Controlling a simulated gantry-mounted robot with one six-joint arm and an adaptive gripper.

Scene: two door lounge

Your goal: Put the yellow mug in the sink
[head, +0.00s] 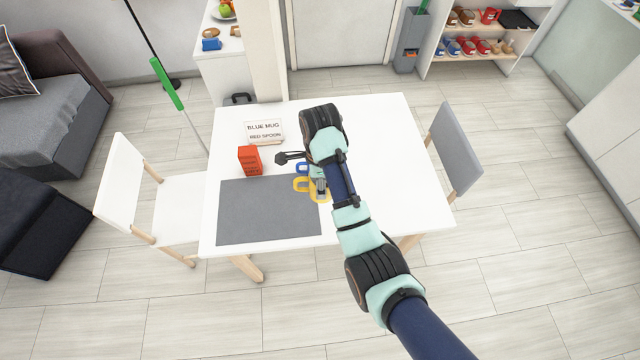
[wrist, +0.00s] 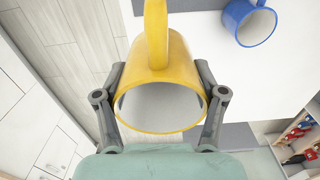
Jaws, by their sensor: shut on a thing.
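The yellow mug (wrist: 160,55) is between the two fingers of my gripper (wrist: 160,72) in the wrist view. The fingers press on its sides, its open rim faces the camera and its handle points away, to the top of the picture. In the head view the yellow mug (head: 302,185) shows beside my gripper (head: 320,184), over or near the right edge of the grey mat; my arm hides part of it. I cannot tell whether it touches the table. No sink is in view.
A blue mug (wrist: 250,22) is close by on the white table (head: 385,130). A red-orange block (head: 249,160), a sign (head: 264,132) reading "BLUE MUG" and "RED SPOON", and a grey mat (head: 265,215) lie left. Chairs stand at both sides. The table's right part is clear.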

